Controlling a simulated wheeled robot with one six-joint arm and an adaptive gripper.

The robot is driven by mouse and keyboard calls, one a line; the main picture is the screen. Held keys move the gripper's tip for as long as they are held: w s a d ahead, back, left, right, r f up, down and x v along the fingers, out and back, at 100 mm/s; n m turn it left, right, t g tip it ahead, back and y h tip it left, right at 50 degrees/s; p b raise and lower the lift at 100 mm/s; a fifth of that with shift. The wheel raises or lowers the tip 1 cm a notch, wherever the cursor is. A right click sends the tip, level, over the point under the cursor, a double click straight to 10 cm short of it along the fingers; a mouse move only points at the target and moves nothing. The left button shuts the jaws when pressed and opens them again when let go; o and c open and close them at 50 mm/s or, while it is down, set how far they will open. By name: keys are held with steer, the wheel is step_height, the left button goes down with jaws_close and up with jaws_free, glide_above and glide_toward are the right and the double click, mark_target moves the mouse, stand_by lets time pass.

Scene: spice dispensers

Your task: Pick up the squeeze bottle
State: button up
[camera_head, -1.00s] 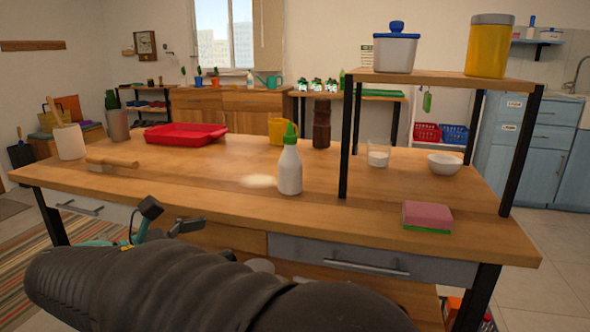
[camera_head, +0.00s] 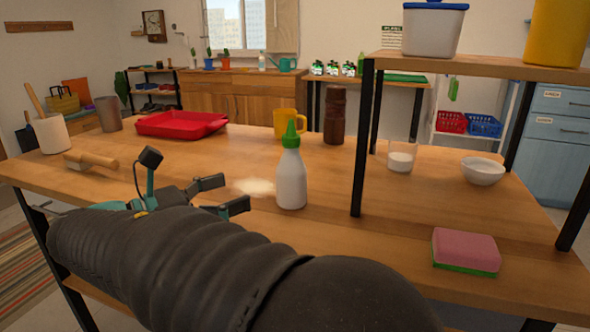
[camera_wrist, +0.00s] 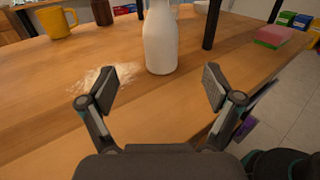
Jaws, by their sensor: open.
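The squeeze bottle (camera_head: 291,180) is white with a green pointed cap and stands upright on the wooden table. In the wrist view its white body (camera_wrist: 160,40) stands ahead of my gripper, between the lines of the two fingers, with its cap out of frame. My gripper (camera_head: 222,195) is open and empty, to the left of the bottle in the head view. In the wrist view my gripper (camera_wrist: 158,90) has its fingers spread wide, short of the bottle and not touching it.
The wooden table (camera_head: 330,240) has a pale powder patch (camera_head: 256,187) left of the bottle. A yellow mug (camera_head: 290,122) and a brown mill (camera_head: 335,115) stand behind. A shelf post (camera_head: 363,150) rises to the right. A pink and green sponge (camera_head: 465,250) lies near the front edge.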

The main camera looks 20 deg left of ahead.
mark_target(278, 173)
steer(key=x, duration=0.7)
steer(key=shift+w+d+b, duration=0.2)
steer(key=shift+b, duration=0.1)
steer(key=shift+r+x, duration=0.2)
steer(key=shift+x, duration=2.5)
steer(key=c, duration=1.5)
steer(key=shift+o, duration=0.2)
steer(key=shift+r, duration=0.1)
